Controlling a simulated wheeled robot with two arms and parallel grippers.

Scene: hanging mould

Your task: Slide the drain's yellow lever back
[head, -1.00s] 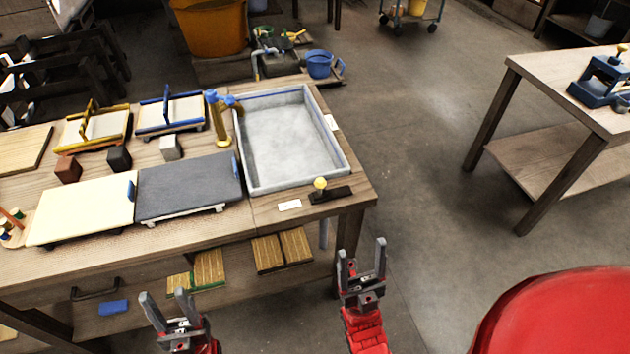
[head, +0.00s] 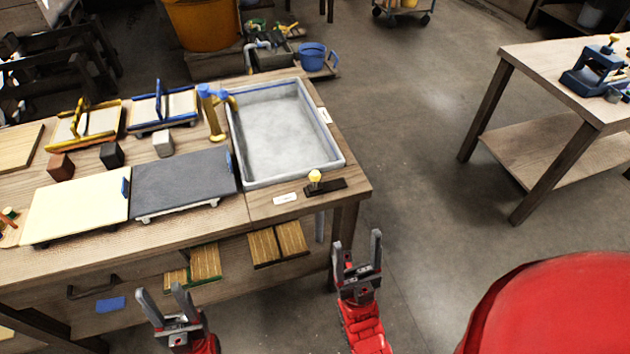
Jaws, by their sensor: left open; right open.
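The drain's yellow lever (head: 315,178) is a small yellow knob standing on a dark slotted plate (head: 326,188) at the table's front right corner. It sits just in front of the grey-white basin (head: 337,157) with a blue-grey rim. A white label (head: 285,198) lies to its left. My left gripper (head: 162,302) is open and empty in front of the table, low in the view. My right gripper (head: 357,256) is open and empty, in front of the table's right corner, nearer to me than the lever and apart from it.
A wooden table (head: 262,207) carries a grey board (head: 181,180), a cream board (head: 75,208), two framed moulds and small blocks. A blue and yellow tap (head: 212,112) stands at the basin's left. Another table (head: 556,75) is at right. Floor between the tables is clear.

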